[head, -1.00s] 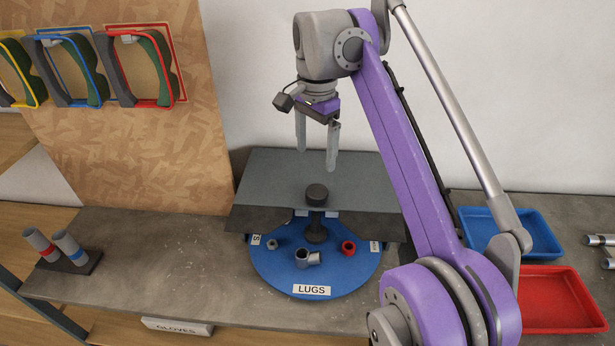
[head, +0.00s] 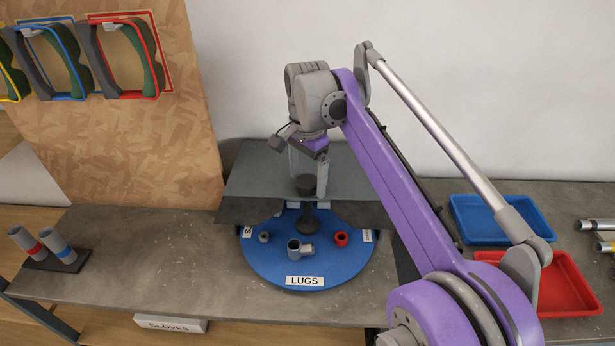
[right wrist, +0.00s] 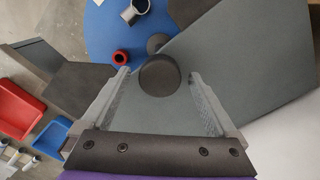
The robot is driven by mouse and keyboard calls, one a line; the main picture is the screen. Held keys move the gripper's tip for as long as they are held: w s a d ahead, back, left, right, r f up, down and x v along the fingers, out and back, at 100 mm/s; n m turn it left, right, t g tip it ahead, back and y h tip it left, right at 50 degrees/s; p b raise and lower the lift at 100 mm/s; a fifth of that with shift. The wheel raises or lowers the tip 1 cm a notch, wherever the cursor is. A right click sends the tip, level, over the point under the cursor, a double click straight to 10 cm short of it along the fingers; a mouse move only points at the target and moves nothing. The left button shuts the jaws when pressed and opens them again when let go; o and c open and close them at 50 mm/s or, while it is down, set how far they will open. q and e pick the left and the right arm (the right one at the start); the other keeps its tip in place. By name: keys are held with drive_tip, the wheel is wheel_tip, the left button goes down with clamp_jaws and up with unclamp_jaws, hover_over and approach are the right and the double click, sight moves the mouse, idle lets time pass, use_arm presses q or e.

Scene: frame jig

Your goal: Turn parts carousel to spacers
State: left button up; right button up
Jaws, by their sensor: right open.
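The parts carousel is a round blue turntable (head: 268,268) on the bench, partly under a dark grey cover plate. Its front label (head: 305,281) reads LUGS; two more labels at its sides are partly hidden. A black knob (head: 306,184) on a post stands at the plate's front. On the disc are a grey pipe fitting (head: 300,249), a red ring (head: 341,239) and a grey nut (head: 264,237). My right gripper (head: 308,182) points down, open, with its fingers at the knob; in the right wrist view the knob (right wrist: 160,75) shows between the open fingers. My left gripper is not in view.
The grey cover plate (head: 245,180) lies over the carousel's back. A blue tray (head: 480,222) and a red tray (head: 575,290) stand at right. Two grey tubes (head: 40,245) stand in a dark base at left. The bench between is clear.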

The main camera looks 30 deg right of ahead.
clamp_jaws()
idle(0.3)
idle(0.4)
